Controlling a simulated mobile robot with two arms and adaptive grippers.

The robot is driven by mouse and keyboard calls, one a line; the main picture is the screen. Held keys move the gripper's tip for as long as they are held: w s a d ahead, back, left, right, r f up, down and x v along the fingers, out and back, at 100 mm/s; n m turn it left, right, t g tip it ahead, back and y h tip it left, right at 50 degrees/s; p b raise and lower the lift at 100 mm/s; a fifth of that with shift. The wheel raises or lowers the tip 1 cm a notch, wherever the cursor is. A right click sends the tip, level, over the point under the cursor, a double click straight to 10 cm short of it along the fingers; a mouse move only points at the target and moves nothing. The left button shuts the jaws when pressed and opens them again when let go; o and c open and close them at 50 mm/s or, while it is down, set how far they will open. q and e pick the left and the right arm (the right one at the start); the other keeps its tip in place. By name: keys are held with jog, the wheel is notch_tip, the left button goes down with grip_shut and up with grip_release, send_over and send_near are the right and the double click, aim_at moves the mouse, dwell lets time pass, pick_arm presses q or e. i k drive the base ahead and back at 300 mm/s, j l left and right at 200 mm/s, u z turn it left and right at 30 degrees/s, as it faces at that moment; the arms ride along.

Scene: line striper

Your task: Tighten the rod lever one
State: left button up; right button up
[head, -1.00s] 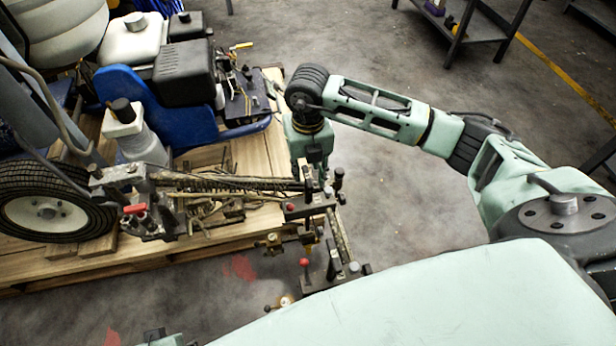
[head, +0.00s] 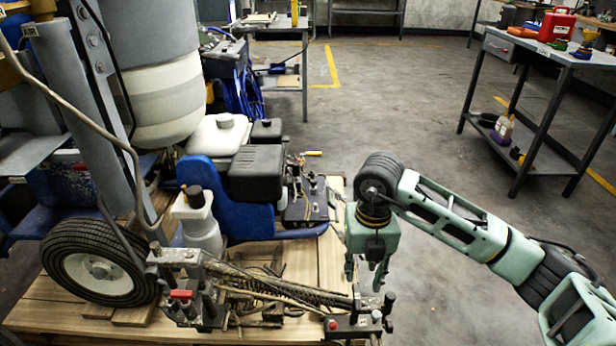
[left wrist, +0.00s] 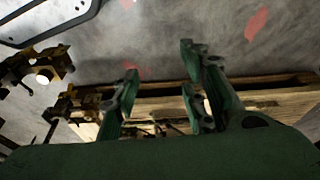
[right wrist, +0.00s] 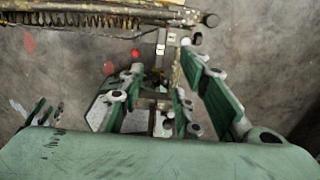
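The rod assembly of the line striper ends at the bottom of the head view in a dark clamp block (head: 352,327). It carries a red knob (head: 333,324) and upright black-tipped levers (head: 388,302); I cannot tell which is rod lever one. My right gripper (head: 366,272) points down just above this block, fingers apart. In the right wrist view, the open right fingers (right wrist: 160,72) straddle part of the rod assembly in the picture, with a red knob (right wrist: 135,54) beyond; contact is unclear. My left gripper (left wrist: 158,66) is open and empty in the left wrist view, out of the head view.
The striper stands on a wooden pallet (head: 30,318), with a wheel (head: 62,262) and a red-handled clamp (head: 181,294) at left. A grey workbench (head: 545,52) stands at back right. Open floor lies between. Brass-coloured fittings (left wrist: 85,103) are left of the left fingers.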

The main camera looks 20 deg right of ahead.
aim_at(333, 326)
jog(key=k+j, duration=0.65)
jog(key=k, duration=0.25)
